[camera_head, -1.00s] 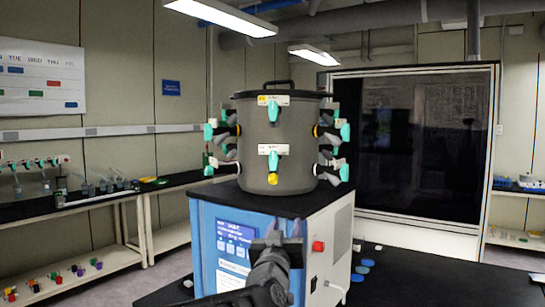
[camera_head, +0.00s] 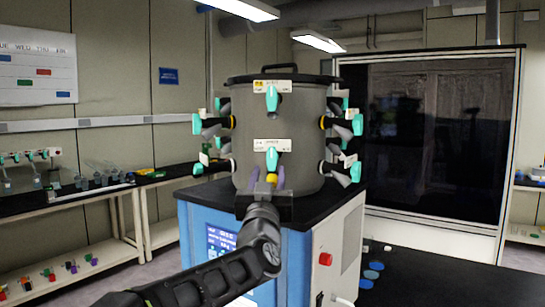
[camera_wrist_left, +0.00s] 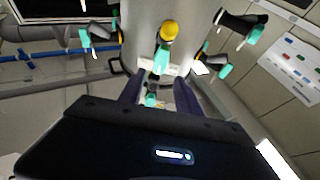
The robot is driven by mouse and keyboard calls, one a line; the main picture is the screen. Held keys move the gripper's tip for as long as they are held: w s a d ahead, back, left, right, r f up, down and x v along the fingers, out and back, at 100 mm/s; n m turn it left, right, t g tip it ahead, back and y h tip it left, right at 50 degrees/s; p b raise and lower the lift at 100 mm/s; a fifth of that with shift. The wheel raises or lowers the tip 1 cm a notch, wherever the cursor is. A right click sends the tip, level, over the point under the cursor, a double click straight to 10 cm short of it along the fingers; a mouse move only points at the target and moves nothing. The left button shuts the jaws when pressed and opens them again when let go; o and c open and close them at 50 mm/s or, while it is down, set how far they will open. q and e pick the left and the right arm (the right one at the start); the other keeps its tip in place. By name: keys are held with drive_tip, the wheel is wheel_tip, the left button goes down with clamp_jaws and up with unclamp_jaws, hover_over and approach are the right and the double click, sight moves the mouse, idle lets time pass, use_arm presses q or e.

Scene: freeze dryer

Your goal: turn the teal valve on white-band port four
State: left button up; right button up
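A grey drum (camera_head: 300,118) carries teal-handled valves around its side in an upper and a lower row. The lower front teal valve (camera_head: 272,158) hangs under a white label, with a yellow tip below it; the port number is not legible. My left gripper (camera_head: 267,178) is open and empty, just in front of and below this valve, its purple fingers apart. The left wrist view is upside down and shows the yellow tip (camera_wrist_left: 169,30), the teal valve (camera_wrist_left: 162,60) and the open fingers (camera_wrist_left: 158,88). Contact is not visible. My right gripper is not seen.
An upper front valve (camera_head: 272,98) has a yellow-marked label. Side valves (camera_head: 197,124) stick out left and right. The drum stands on a blue-and-white cabinet with a black top (camera_head: 340,190). A dark bench (camera_head: 430,275) lies to the right.

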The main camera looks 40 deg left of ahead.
sight(272, 154)
use_arm(q)
drive_tip(key=p+x, duration=0.1)
drive_tip(key=x, duration=0.1)
drive_tip(key=p+x, duration=0.1)
drive_tip(key=x, duration=0.2)
drive_tip(key=p+x, duration=0.2)
drive_tip(key=shift+r, duration=0.35)
drive_tip(key=shift+w, duration=0.1)
drive_tip(key=shift+c, duration=0.2)
clamp_jaws()
idle(0.3)
